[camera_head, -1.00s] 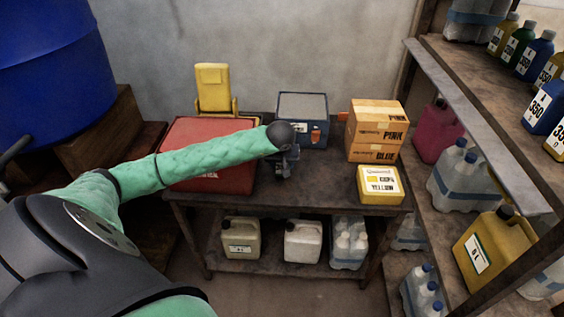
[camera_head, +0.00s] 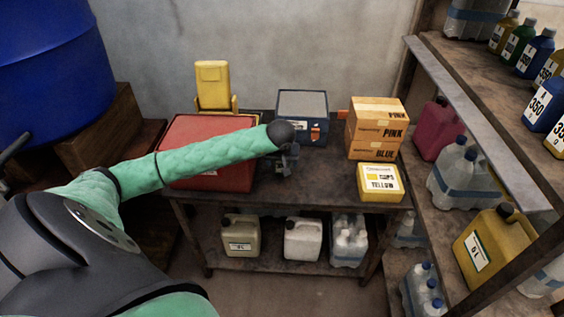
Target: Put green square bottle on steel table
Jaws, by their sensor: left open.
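The table (camera_head: 318,188) in the middle has a dark, worn top that could be the steel table. My left gripper (camera_head: 286,168) is over the tabletop, beside the red box and in front of the blue-grey box. It is open, small and dark, and partly hidden behind my wrist. I see nothing held in it. My right gripper is not in view.
A red box (camera_head: 205,138), blue-grey box (camera_head: 303,112), orange cartons (camera_head: 375,130) and yellow box (camera_head: 381,184) stand on the table. Its front middle is clear. The shelf rack (camera_head: 480,90) rises on the right; a blue barrel (camera_head: 48,70) stands left.

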